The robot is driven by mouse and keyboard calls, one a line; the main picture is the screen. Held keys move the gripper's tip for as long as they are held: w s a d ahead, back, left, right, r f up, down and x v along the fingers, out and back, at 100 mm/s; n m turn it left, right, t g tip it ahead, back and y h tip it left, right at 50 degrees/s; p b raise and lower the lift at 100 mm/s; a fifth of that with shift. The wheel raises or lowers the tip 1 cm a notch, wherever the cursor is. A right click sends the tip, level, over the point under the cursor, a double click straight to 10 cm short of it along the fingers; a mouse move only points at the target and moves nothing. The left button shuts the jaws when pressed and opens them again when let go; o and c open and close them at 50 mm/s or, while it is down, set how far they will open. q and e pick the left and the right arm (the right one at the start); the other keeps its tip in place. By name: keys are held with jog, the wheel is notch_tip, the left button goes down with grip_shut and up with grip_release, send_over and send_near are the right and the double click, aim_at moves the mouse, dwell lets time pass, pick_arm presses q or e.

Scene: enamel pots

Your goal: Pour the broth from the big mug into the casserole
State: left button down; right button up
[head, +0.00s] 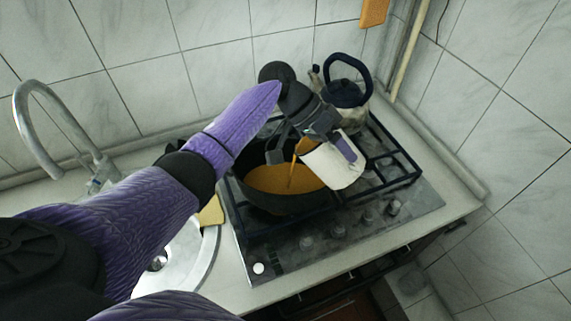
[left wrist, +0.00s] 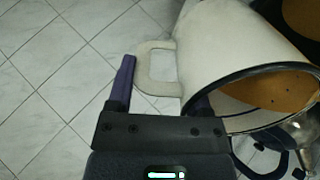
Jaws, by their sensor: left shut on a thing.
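The big mug (head: 338,172) is white with a dark rim, tilted well over above the casserole. An orange-brown stream of broth (head: 292,170) falls from its mouth into the dark casserole (head: 262,203), where a broad orange surface shows. My left gripper (head: 338,140) is shut on the mug. In the left wrist view the mug (left wrist: 225,40) fills the upper right, with orange-brown broth (left wrist: 262,95) inside its mouth. One finger of my left gripper (left wrist: 162,92) shows by the handle; the other is partly hidden by the mug. My right gripper is not in view.
The casserole stands on a stove (head: 300,255) with black grates. A kettle (head: 350,95) with a dark blue handle stands behind the mug. A sink with a tap (head: 35,120) lies left, with a yellow sponge-like thing (head: 211,212) near it. Tiled walls close off the back.

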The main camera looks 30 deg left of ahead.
pick_arm(q)
jog(key=shift+a+r+h+b, duration=0.35)
jog(key=shift+r+h+b, duration=0.2)
jog(key=shift+h, duration=0.05)
dwell(0.5)
jog(key=shift+a+f+h+b, duration=0.2)
jog(key=shift+a+h+b, duration=0.6)
jog(key=shift+b, duration=0.7)
dwell(0.5)
jog(key=shift+a+f+h+b, duration=0.1)
jog(key=shift+h+b, duration=0.3)
jog(key=shift+b, duration=0.15)
jog(key=shift+a+f+h+b, duration=0.15)
jog(key=shift+a+h+b, duration=0.25)
jog(key=shift+h+b, duration=0.3)
dwell(0.5)
jog(key=shift+a+f+h+b, duration=0.2)
jog(key=shift+a+h+b, duration=0.15)
jog(key=shift+a+b, duration=0.55)
jog(key=shift+a+f+h+b, duration=0.15)
jog(key=shift+a+h+b, duration=0.2)
jog(key=shift+a+b, duration=0.55)
jog(key=shift+s+a+f+h+b, duration=0.1)
jog(key=shift+a+f+h+b, duration=0.6)
jog(key=shift+b, duration=1.2)
